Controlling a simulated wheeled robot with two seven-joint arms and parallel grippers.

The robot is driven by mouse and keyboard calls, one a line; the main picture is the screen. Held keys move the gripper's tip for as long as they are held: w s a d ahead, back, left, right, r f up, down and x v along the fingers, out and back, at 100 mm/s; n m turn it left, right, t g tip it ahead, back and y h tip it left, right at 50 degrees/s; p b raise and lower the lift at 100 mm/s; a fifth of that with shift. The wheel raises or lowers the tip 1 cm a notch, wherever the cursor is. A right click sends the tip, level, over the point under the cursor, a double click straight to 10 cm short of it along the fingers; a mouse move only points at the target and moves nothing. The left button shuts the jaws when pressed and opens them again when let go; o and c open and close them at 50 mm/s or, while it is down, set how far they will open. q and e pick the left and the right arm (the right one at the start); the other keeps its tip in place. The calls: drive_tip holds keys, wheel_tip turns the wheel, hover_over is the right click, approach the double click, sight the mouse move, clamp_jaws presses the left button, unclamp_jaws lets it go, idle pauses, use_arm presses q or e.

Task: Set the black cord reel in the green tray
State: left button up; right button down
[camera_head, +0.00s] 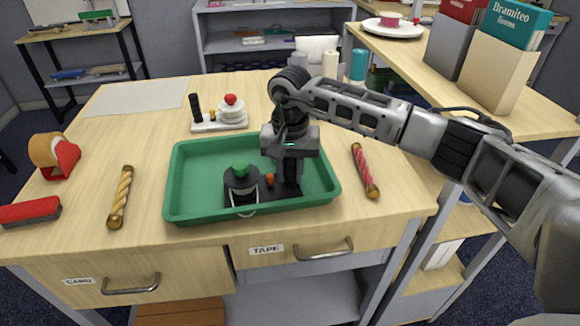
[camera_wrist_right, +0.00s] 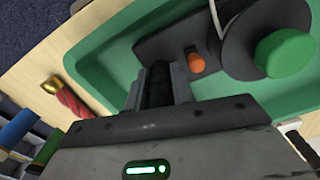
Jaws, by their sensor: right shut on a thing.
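The black cord reel (camera_head: 241,182) has a green knob, an orange button and a black base, with a pale cord hanging over its front. It is inside the green tray (camera_head: 187,202), toward the tray's front right. My right gripper (camera_head: 289,180) points down into the tray, shut on the reel's upright black handle at the right end of the base. In the right wrist view the fingers (camera_wrist_right: 160,88) close around that dark handle, with the reel's green knob (camera_wrist_right: 286,53) at upper right. Whether the base touches the tray floor is hard to tell. My left gripper is not in view.
A white-based reel with a red knob (camera_head: 231,108) stands behind the tray. A gold striped stick (camera_head: 121,197) lies left of the tray and a red striped one (camera_head: 364,170) right. A tape dispenser (camera_head: 58,154) and red brush (camera_head: 29,212) are at far left.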

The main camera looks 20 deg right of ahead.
drive_tip(key=shift+f, duration=0.1)
drive_tip(key=c, duration=1.2)
unclamp_jaws()
drive_tip(key=shift+r, duration=0.45)
wheel_tip(320, 180, up, 10)
drive_tip(key=shift+r+b, duration=0.25)
drive_tip(key=shift+b, duration=0.7)
drive_tip(key=shift+r, duration=0.45)
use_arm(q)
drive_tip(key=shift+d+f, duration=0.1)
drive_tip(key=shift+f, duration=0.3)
